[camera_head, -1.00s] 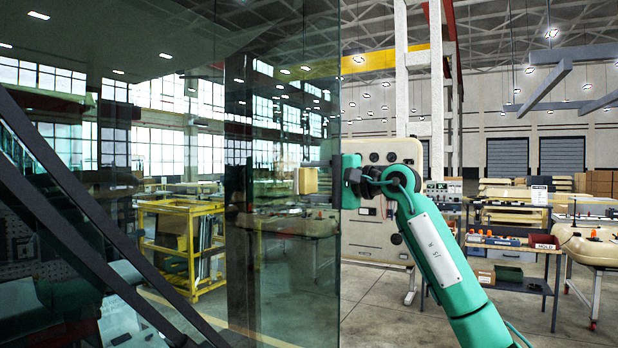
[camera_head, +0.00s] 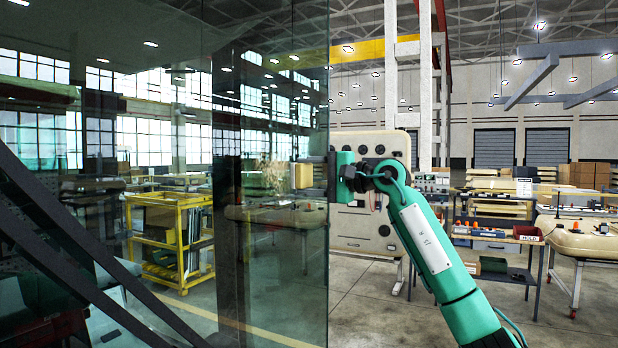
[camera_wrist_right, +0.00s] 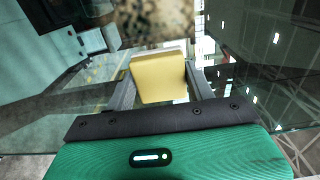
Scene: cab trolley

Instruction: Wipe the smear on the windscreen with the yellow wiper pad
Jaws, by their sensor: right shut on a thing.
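My right gripper (camera_head: 318,172) is at the right edge of the windscreen (camera_head: 290,270), its fingers pointing left. It is shut on the yellow wiper pad (camera_head: 303,176). In the right wrist view the pad (camera_wrist_right: 158,80) sits between the two fingers. The smear (camera_head: 272,173) is a faint brown speckled patch on the glass, just left of the pad. In the right wrist view the smear (camera_wrist_right: 157,20) is at the top, directly beyond the pad. I cannot tell whether the pad touches the glass. My left gripper is not in view.
Dark diagonal bars (camera_head: 75,255) cross the lower left. A yellow rack (camera_head: 180,240) shows through the glass. A cream panel (camera_head: 365,225) stands behind my right arm. Benches with parts (camera_head: 500,240) stand farther right. Open floor lies between.

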